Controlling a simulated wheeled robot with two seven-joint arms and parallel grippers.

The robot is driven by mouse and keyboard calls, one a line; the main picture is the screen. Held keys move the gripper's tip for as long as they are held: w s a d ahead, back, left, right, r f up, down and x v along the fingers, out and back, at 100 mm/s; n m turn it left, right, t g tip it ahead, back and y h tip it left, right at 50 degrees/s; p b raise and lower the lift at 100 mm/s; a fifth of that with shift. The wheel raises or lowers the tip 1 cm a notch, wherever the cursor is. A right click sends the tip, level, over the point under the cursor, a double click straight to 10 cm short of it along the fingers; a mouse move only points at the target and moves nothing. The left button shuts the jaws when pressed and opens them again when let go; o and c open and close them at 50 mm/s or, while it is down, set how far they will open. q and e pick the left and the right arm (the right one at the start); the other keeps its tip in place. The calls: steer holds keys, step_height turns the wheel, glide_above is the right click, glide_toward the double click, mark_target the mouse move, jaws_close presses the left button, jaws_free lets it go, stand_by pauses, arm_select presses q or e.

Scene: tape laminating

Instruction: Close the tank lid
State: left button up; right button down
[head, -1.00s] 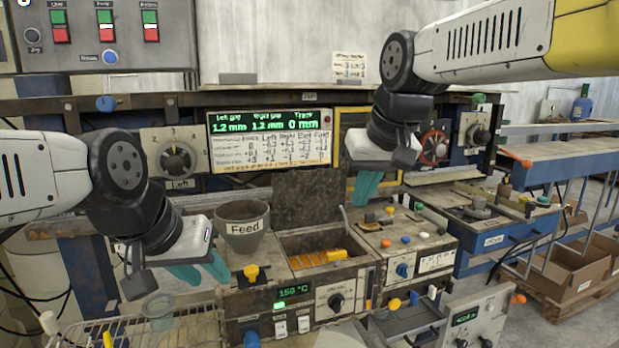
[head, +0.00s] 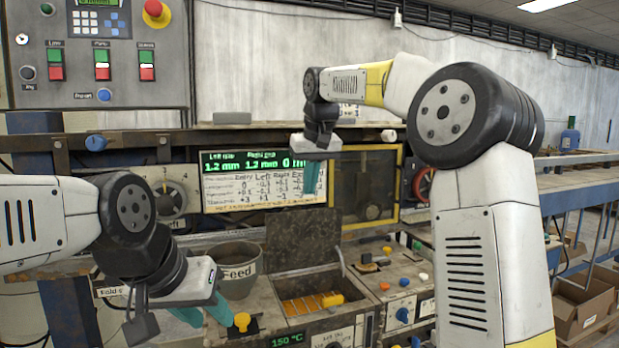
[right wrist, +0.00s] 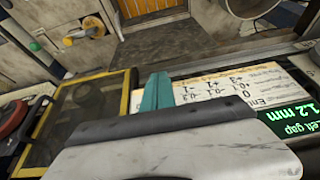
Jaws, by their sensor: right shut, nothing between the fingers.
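The tank (head: 283,330) is an open metal box with yellow blocks inside. Its rusty brown lid (head: 303,240) stands raised at the tank's back edge; it also shows in the right wrist view (right wrist: 165,45). My right gripper (head: 313,193) is shut and empty, above the lid's top edge and in front of the display panel. Its teal fingers also show in the right wrist view (right wrist: 157,90), apart from the lid. My left gripper (head: 205,315) looks open and empty, with its teal fingers apart, low in front of the feed pot.
The feed pot (head: 237,288) stands left of the tank. A yellow knob (head: 241,321) is in front of it. A yellow-framed window (head: 375,200) is behind the lid at right. A control block with coloured knobs (head: 400,285) is right of the tank.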

steer(key=x, duration=0.5)
steer(key=shift+f, duration=0.2)
